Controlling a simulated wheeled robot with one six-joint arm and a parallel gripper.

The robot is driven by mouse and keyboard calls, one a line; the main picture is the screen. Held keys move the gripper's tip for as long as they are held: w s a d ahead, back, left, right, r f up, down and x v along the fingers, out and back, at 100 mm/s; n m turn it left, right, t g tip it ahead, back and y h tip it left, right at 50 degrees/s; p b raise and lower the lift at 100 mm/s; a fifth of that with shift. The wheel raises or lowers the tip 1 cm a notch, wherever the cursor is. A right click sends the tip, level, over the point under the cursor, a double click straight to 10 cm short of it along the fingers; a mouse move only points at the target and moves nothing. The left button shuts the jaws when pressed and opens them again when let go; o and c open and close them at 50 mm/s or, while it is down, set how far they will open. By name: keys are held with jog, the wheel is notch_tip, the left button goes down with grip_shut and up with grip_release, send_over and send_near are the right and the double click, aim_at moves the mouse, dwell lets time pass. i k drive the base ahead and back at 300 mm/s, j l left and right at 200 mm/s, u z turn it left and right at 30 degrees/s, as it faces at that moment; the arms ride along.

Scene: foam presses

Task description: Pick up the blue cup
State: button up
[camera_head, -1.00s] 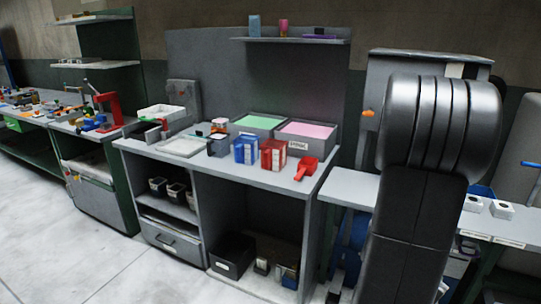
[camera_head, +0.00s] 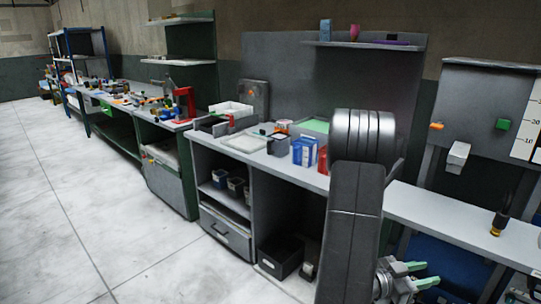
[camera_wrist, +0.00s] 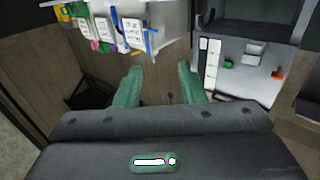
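My gripper (camera_head: 414,275) shows low at the right in the head view, with its green fingers apart. In the wrist view my gripper (camera_wrist: 158,84) has both green fingers spread with nothing between them. A light blue upright item (camera_head: 326,30) stands on the wall shelf beside a pink one; it is too small to tell if it is a cup. A blue box-like container (camera_head: 304,152) with a white label stands on the workbench. My gripper is far from both. No clear blue cup shows in the wrist view.
The workbench (camera_head: 232,142) holds a white tray, a green-filled bin (camera_head: 315,125) and a red container, partly behind my arm. A black and orange tool (camera_head: 500,215) stands on the right bench (camera_head: 440,214). The pale floor (camera_head: 60,220) at left is clear.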

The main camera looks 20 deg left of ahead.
aim_at(305, 152)
jog(key=i+j+u, duration=0.1)
jog(key=i+u, duration=0.55)
jog(key=u, duration=0.25)
jog(key=i+l+u, duration=0.15)
jog(key=i+u, duration=0.2)
jog(key=u, duration=0.15)
jog(key=i+l, duration=0.45)
jog(key=i+u, duration=0.05)
jog(key=i, duration=0.1)
